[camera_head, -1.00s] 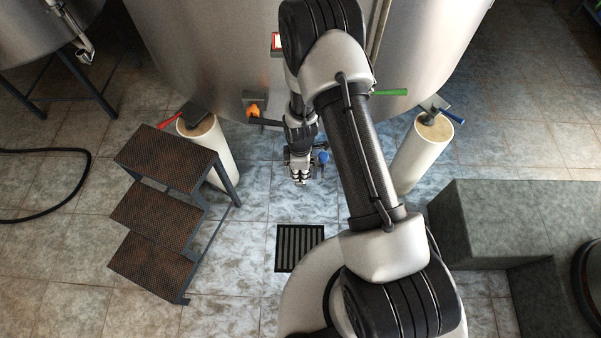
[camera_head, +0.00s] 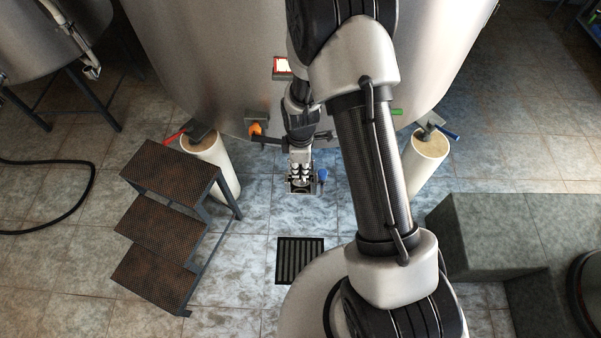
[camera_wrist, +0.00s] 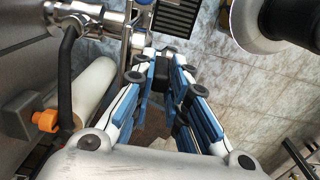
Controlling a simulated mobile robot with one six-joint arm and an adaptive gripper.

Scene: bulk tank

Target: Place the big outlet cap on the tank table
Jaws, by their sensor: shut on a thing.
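My gripper (camera_head: 300,178) is low in front of the big steel tank (camera_head: 220,65), near its bottom outlet. In the wrist view my gripper (camera_wrist: 172,62) has its blue and white fingers drawn together at the tips on a small dark thing (camera_wrist: 178,58). I take this for the big outlet cap, but the fingers hide most of it and its shape is unclear. The steel outlet pipe (camera_wrist: 85,14) passes close beside the fingertips. I cannot pick out the tank table for sure.
An orange handle (camera_head: 255,128) is left of my arm. Pale columns stand under the tank at left (camera_head: 218,165) and right (camera_head: 424,160). Steps (camera_head: 170,220) stand at left, a grey block (camera_head: 490,230) at right. A floor grate (camera_head: 300,260) lies on open tiles.

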